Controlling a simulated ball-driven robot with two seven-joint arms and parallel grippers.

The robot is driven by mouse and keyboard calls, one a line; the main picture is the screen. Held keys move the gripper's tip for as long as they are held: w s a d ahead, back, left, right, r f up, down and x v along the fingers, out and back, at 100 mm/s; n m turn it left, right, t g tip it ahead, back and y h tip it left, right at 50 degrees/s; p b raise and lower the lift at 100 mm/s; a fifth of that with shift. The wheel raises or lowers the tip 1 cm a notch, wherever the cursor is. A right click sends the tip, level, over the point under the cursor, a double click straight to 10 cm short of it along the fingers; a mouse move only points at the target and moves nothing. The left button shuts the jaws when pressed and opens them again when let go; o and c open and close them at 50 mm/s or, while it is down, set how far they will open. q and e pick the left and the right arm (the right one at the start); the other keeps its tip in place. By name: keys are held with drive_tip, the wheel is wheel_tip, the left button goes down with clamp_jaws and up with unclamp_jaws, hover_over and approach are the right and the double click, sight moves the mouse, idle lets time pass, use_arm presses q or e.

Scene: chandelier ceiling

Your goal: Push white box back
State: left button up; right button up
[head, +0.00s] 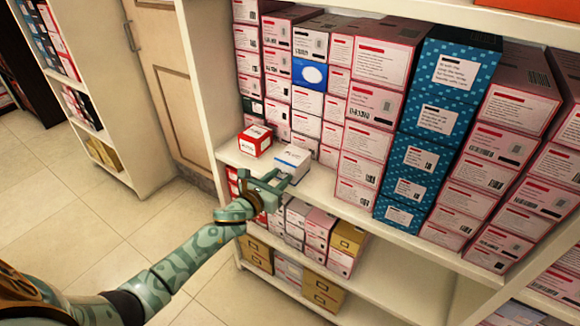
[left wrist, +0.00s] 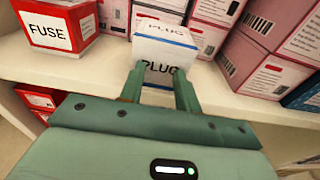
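The white box (head: 292,165) with blue edges stands near the front edge of the middle shelf (head: 325,182). In the left wrist view the white box (left wrist: 165,48) shows the word PLUG on its top and front. My left gripper (head: 280,178) is in front of the box, and its two fingers point at the box's front face. In the left wrist view the fingertips of my left gripper (left wrist: 160,80) are apart, with the PLUG front showing between them. They are at or very near the face; I cannot tell whether they touch. My right gripper is out of view.
A red and white FUSE box (head: 256,141) stands to the left, also in the left wrist view (left wrist: 58,25). Stacked pink and white boxes (head: 305,122) stand behind. A taller pink stack (head: 358,168) stands to the right. Shelf surface shows between the boxes.

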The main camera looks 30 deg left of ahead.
sight(284, 173)
use_arm(q)
drive_tip(key=shift+w+d+f+b, duration=0.1)
drive_tip(key=shift+w+b, duration=0.5)
drive_tip(key=shift+w, duration=1.1)
drive_tip(key=r+p, duration=0.1)
drive_tip(key=s+r+p, duration=0.1)
drive_tip(key=r+p, duration=0.1)
drive_tip(key=shift+s+r, duration=0.2)
drive_tip(key=shift+s+f, duration=0.1)
drive_tip(key=shift+s, duration=0.25)
drive_tip(key=s+a+p, duration=0.1)
drive_tip(key=s, duration=1.3)
drive_tip(key=shift+s, duration=0.2)
drive_tip(key=shift+a, duration=0.1)
